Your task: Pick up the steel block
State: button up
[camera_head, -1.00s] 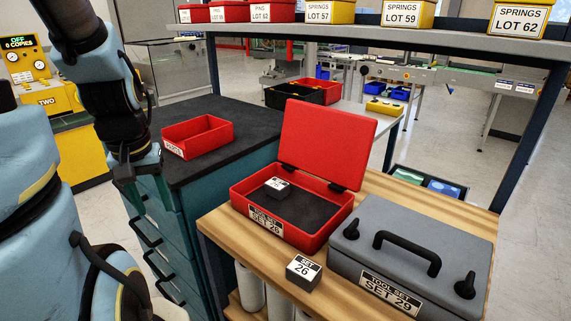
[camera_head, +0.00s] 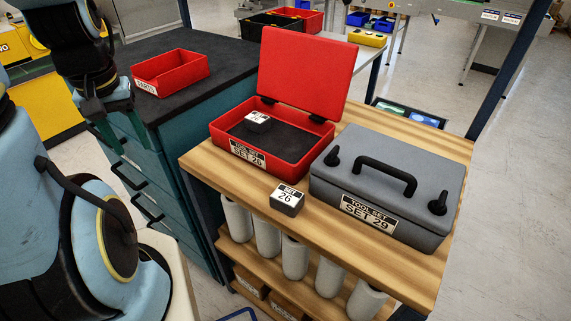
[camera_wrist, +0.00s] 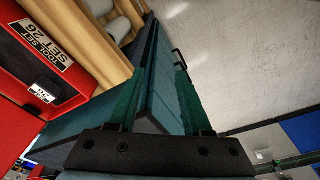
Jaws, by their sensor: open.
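The red box and a labelled block (camera_wrist: 41,94) also show at the left of the wrist view. Which block is steel I cannot tell. My gripper (camera_head: 108,138) hangs left of the bench, beside the teal drawer cabinet, away from both blocks. Its green fingers (camera_wrist: 164,80) are apart and empty.
A closed grey tool box "SET 29" (camera_head: 335,190) stands right of the red one, whose lid stands upright. A red parts bin (camera_head: 185,75) sits on the dark cabinet top (camera_head: 210,40). White cylinders (camera_head: 294,258) stand on the shelf below.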

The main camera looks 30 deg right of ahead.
aim_at(284, 199)
jog(key=k+j+z, duration=0.1)
jog(key=k+z, duration=0.3)
jog(key=k, duration=0.5)
jog(key=i+z, duration=0.1)
jog(key=i, duration=0.05)
